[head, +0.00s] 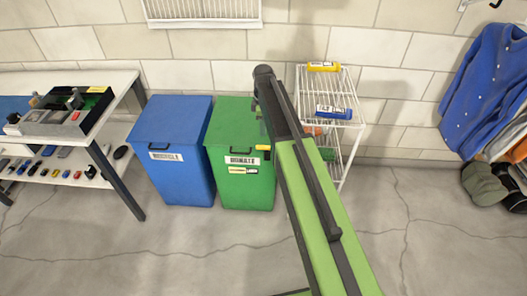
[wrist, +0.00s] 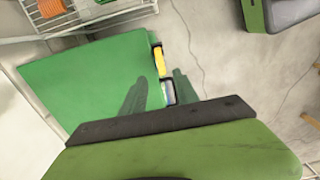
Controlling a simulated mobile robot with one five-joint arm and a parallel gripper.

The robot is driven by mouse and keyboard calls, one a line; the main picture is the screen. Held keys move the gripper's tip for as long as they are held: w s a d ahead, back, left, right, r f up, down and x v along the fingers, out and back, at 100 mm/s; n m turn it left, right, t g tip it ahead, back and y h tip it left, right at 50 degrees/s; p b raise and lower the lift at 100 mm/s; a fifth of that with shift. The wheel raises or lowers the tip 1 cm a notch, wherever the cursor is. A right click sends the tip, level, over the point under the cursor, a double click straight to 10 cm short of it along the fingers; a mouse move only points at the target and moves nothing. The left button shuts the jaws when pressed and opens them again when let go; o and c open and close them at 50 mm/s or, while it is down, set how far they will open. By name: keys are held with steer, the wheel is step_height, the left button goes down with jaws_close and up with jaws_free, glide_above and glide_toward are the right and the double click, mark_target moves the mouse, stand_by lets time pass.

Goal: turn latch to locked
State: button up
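A small yellow piece, which looks like the latch (head: 262,147), is at the front right edge of the green bin's (head: 229,111) lid. It also shows in the wrist view (wrist: 160,62), at the front edge of the green bin (wrist: 85,85), with a dark part at its end. I cannot tell which way it is turned. My gripper (wrist: 157,86) is open in the wrist view, its two dark green fingers apart with nothing between them in its grip. The fingers are over the bin's front edge, close to the yellow piece. Contact cannot be judged.
A blue bin (head: 170,135) stands left of the green one. A white wire rack (head: 350,105) with yellow and blue items stands to the right. A table (head: 112,82) with small parts is at the left. The floor (head: 150,245) in front is clear.

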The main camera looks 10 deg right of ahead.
mark_target(263, 146)
step_height(263, 146, down, 11)
steer(key=b, duration=0.9)
steer(key=shift+r, duration=0.15)
steer(key=shift+r, duration=0.15)
steer(key=shift+c, duration=0.2)
jaws_close()
